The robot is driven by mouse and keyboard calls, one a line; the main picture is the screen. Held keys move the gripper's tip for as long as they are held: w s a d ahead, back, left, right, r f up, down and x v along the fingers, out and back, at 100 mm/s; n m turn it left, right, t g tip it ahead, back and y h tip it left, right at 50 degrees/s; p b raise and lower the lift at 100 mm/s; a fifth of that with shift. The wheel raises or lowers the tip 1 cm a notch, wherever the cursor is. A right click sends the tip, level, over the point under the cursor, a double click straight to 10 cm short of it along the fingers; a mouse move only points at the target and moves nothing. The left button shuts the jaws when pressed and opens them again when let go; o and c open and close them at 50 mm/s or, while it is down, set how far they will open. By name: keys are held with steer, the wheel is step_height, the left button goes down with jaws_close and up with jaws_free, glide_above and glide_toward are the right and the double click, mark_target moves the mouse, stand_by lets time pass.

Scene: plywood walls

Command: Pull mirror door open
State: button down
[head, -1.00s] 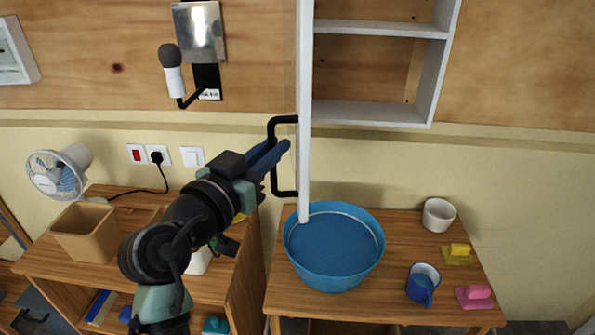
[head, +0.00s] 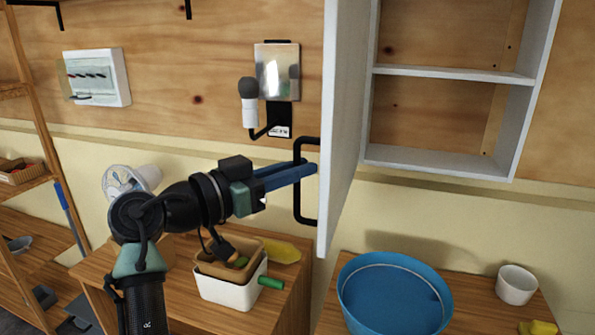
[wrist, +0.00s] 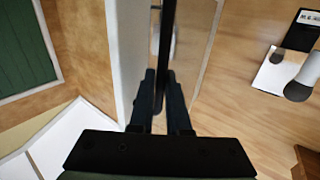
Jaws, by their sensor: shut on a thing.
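The mirror door (head: 341,120) of the white wall cabinet stands swung open, seen nearly edge-on in the head view. Its black bar handle (head: 297,190) is on the door's left face. My gripper (head: 310,168) reaches in from the left with its blue fingers at the handle. In the wrist view the fingers (wrist: 160,95) are closed around the dark handle bar (wrist: 167,45), beside the door's pale edge (wrist: 128,50). The fingertips' exact contact is partly hidden in the head view.
The open cabinet (head: 450,165) has empty shelves. Below are a blue basin (head: 395,300), a white cup (head: 516,285), and a white bin (head: 228,290) on wooden counters. A wall lamp (head: 249,105) and a fan (head: 125,182) are to the left.

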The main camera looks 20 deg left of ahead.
steer(key=shift+w+d+r, duration=0.1)
steer(key=shift+r, duration=0.05)
steer(key=c, duration=1.3)
jaws_free()
steer(key=o, duration=0.4)
steer(key=shift+w+f, duration=0.15)
steer(key=shift+f, duration=0.05)
steer(key=b+v, duration=0.3)
steer(key=v, duration=1)
